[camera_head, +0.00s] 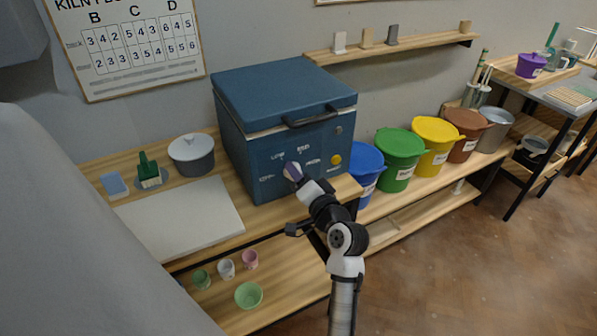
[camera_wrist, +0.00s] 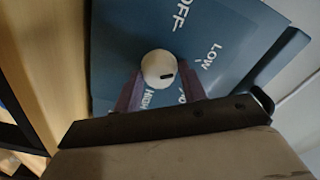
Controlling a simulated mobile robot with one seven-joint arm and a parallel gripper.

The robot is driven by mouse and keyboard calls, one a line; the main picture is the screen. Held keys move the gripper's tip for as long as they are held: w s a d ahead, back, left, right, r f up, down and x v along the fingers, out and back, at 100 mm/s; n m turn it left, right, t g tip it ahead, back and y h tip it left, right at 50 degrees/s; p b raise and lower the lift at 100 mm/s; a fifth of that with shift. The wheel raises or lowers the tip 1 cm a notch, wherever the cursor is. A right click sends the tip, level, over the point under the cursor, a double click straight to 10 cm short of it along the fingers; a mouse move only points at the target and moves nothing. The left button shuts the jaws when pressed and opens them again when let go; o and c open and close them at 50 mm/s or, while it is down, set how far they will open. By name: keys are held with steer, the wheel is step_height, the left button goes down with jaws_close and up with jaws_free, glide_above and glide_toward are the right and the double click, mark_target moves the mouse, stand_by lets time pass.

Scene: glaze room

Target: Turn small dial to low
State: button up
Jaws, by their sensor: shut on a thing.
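The small dial (camera_wrist: 152,66) is a round, pale knob on the front of a blue kiln (camera_head: 255,150). In the wrist view OFF, LOW, a partly hidden label and HIGH are printed around it. A short dark mark on the knob lies toward the partly hidden label, between LOW and HIGH; LOW is farther up and right. My gripper (camera_head: 293,172) is at the panel, its purple fingers on either side of the knob and shut on it. In the head view my gripper hides the knob.
A yellow button (camera_head: 335,160) is on the panel's right. A blue bucket (camera_head: 366,165) and a green bucket (camera_head: 400,158) stand right of the kiln. A white board (camera_head: 185,220) lies left of it. Small cups and a green bowl (camera_head: 249,294) are on the lower shelf.

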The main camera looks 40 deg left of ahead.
steer(key=shift+m, duration=0.3)
steer(key=o, duration=0.8)
steer(key=b+v, duration=0.4)
steer(key=v, duration=1)
